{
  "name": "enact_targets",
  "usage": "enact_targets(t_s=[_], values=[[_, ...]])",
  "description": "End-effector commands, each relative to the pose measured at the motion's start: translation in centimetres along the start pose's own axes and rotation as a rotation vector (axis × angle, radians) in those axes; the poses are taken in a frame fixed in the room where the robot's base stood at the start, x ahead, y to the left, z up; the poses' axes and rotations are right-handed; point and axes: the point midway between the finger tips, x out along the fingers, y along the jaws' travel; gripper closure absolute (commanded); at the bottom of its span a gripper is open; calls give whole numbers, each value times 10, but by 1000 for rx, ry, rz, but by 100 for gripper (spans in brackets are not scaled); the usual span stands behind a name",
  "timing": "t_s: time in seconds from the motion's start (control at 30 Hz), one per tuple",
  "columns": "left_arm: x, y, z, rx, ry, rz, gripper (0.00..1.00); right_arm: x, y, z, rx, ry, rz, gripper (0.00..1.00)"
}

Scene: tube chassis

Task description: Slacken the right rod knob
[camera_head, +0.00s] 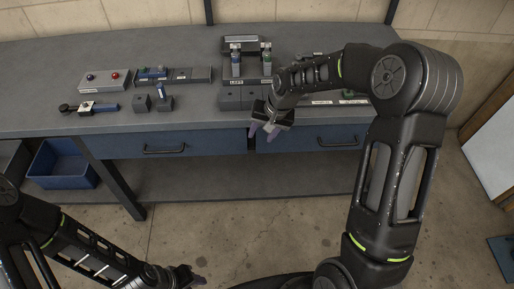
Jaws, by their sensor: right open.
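The tube chassis (240,44) stands on the grey workbench at the back centre. It carries two upright rod-like parts, a left one (236,62) with a blue band and a right one (266,60) with a green band. A label reading LEFT shows below the left one. I cannot make out the right rod knob for certain; my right arm covers part of that side. My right gripper (263,131) hangs in front of the bench's front edge, open and empty, pointing down. My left gripper (196,279) is low at the bottom, away from the bench; its fingers are too small to read.
Grey blocks (229,99) sit below the chassis. Blue drawers (150,145) are under the benchtop. A blue bin (62,182) sits lower left.

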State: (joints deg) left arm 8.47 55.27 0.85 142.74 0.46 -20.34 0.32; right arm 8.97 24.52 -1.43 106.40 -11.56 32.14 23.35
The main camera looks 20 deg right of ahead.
Motion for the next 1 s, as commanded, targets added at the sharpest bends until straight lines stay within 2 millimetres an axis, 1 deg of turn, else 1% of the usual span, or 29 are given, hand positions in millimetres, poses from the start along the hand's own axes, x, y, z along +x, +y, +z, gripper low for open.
enact_targets(t_s=[0.03,0.1,0.3,0.43,1.0], values=[[2,-1,0,0,0,0,64,10,-1,6,-12,-5,-6,57],[3,-1,0,0,0,0,64,19,-3,12,-25,-4,-15,57],[4,-2,0,0,0,0,64,34,-6,23,-48,-3,-31,57],[5,-2,0,0,0,0,64,36,-7,25,-53,-2,-35,57],[4,-2,0,0,0,0,64,36,-7,24,-53,-2,-35,57]])
